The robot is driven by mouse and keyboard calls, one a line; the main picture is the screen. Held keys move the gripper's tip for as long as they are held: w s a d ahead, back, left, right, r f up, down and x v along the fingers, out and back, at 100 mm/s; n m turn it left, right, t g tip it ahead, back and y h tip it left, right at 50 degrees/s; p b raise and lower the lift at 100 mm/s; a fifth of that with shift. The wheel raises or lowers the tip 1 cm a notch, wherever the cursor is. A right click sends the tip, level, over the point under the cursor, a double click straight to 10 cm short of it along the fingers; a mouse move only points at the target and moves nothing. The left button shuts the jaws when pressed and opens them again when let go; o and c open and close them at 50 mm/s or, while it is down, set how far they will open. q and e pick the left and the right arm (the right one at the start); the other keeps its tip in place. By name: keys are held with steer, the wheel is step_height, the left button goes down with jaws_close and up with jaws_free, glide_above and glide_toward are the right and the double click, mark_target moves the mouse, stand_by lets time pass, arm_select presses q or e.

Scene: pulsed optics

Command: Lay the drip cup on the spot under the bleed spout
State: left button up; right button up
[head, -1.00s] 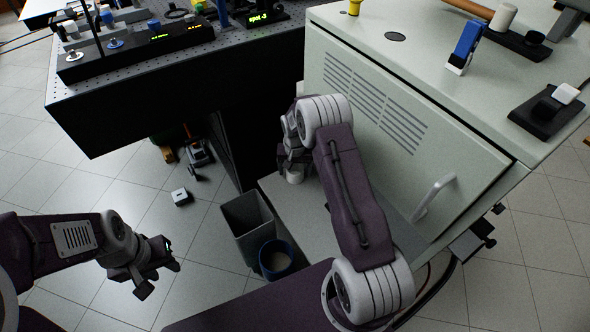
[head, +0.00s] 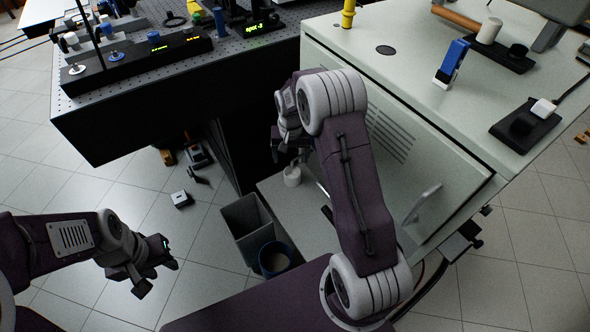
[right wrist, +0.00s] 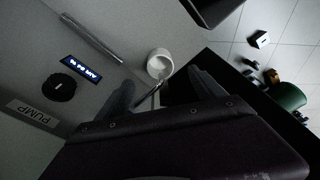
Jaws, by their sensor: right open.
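The white drip cup (head: 292,176) stands upright on the pale ledge in front of the cabinet in the head view. The right wrist view shows the cup (right wrist: 159,63) just beyond my open fingers. My right gripper (head: 287,157) is open above and beside the cup; the arm partly hides the area. A metal tube, apparently the bleed spout (right wrist: 90,38), sticks out from the pump panel in the right wrist view, apart from the cup. The spot under it cannot be made out. My left gripper (head: 157,277) is open and empty over the floor at the left.
The pump panel has a black knob (right wrist: 61,88) and a lit display (right wrist: 83,73). A grey bin (head: 246,225) and a blue bucket (head: 276,259) stand near the ledge (head: 303,222). The dark optical table (head: 130,130) stands at the left of the cabinet (head: 440,110).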

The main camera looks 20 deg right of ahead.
steer(key=s+a+r+n, duration=0.2)
steer(key=s+a, duration=0.1)
steer(key=s, duration=0.8)
steer(key=s+a+r+n, duration=0.2)
steer(key=s+a+r, duration=0.1)
steer(key=s, duration=0.8)
steer(key=shift+a+r+n+y, duration=0.15)
steer(key=shift+a+n+y, duration=0.15)
steer(key=shift+y, duration=0.1)
